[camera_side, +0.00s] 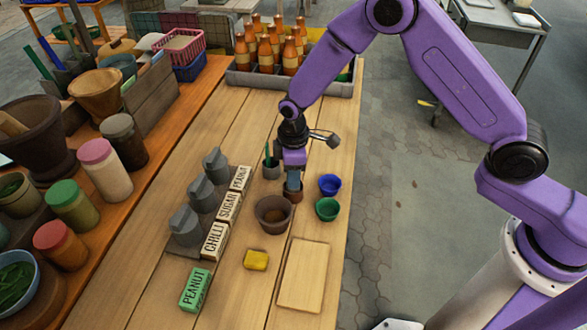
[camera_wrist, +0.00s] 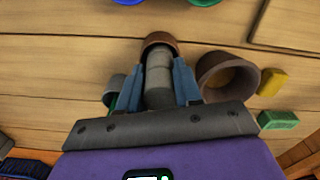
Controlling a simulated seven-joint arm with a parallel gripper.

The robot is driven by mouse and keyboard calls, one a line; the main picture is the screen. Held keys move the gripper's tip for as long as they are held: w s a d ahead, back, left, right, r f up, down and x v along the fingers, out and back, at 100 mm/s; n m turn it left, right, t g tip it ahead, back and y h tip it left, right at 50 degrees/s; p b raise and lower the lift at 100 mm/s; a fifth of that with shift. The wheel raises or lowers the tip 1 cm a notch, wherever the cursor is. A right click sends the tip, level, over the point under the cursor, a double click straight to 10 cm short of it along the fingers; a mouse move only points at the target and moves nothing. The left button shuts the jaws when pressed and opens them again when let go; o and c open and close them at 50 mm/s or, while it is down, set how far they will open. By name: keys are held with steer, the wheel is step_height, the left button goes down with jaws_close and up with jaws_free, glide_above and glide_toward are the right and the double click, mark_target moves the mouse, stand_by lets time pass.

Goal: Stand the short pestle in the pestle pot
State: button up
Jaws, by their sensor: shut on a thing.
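My gripper (camera_side: 292,182) points straight down over the table, its blue fingers also showing in the wrist view (camera_wrist: 158,72). It is shut on a grey cylinder, which looks like the short pestle (camera_wrist: 157,88). The pestle is upright, with its lower end at the mouth of a small brown pot (camera_wrist: 158,37), which looks like the pestle pot. That pot also shows right under the fingers in the side view (camera_side: 297,197). I cannot tell how deep the pestle's end sits in it. The fingers hide most of the pestle in the side view.
Close by stand a brown mortar (camera_side: 262,222), a grey pot (camera_side: 271,173) with a green item, and blue (camera_side: 330,184) and green (camera_side: 327,209) bowls. A yellow block (camera_side: 256,260) and wooden board (camera_side: 303,275) lie in front.

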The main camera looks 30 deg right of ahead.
steer(key=o, duration=1.1)
steer(key=shift+o, duration=0.2)
step_height(320, 180, up, 17)
steer(key=shift+r, duration=0.15)
stand_by(0.6)
steer(key=s+d+r, duration=0.1)
steer(key=s+d, duration=0.4)
steer(key=s, duration=0.5)
steer(key=s+d+r, duration=0.1)
steer(key=s+d, duration=0.4)
steer(key=s, duration=0.6)
steer(key=s+d, duration=0.6)
steer(key=s, duration=0.4)
steer(key=shift+s+r+n, duration=0.2)
steer(key=shift+r+n, duration=0.1)
steer(key=shift+r, duration=0.1)
